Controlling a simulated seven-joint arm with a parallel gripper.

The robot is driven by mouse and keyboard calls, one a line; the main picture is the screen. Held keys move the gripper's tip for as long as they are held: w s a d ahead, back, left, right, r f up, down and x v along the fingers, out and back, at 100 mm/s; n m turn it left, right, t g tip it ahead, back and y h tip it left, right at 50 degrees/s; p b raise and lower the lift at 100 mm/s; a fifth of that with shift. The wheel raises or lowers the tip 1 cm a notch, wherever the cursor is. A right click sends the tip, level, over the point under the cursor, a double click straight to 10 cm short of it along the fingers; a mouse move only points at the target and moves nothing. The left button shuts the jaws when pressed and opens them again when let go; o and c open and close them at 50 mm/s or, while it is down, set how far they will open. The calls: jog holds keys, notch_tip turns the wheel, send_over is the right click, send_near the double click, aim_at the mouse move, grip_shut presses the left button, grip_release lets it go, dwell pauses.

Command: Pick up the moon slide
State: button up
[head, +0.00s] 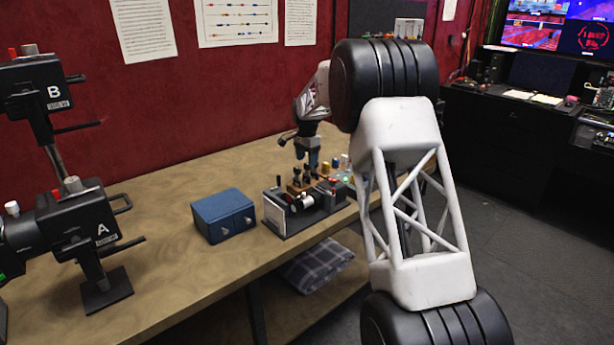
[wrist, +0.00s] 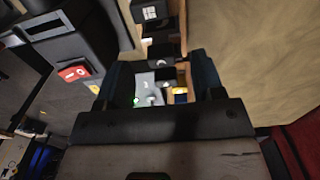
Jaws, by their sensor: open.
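My gripper (head: 312,160) points down over a small wooden rack (head: 298,187) of black slides on the bench. In the wrist view my gripper (wrist: 160,82) is open, with one dark finger on each side of the row. A black slide (wrist: 162,53) with a small pale mark, possibly the moon slide, lies in the row close to the fingertips. The mark is too small to read surely. Another black slide (wrist: 150,12) with a white grid-like mark sits farther along the row. I cannot tell whether the fingers touch any slide.
A black device (head: 290,212) stands in front of the rack, with a red switch (wrist: 74,73) in the wrist view. A blue box (head: 223,215) stands to its left. Small coloured pieces (head: 343,162) stand to the right.

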jog(key=shift+f, duration=1.75)
jog(key=c, duration=1)
jog(key=shift+r, duration=0.1)
jog(key=shift+r, duration=4.9)
jog(key=shift+s+d, duration=0.1)
jog(key=shift+t+h, duration=0.4)
jog(key=s+d, duration=0.1)
jog(key=s, duration=0.3)
jog(key=s+d+r, duration=0.1)
jog(key=s+d, duration=0.1)
jog(key=s, duration=0.2)
jog(key=s+d+r, duration=0.1)
jog(key=s+d, duration=0.1)
jog(key=s, duration=0.2)
jog(key=shift+s+r, duration=0.1)
jog(key=shift+s, duration=0.05)
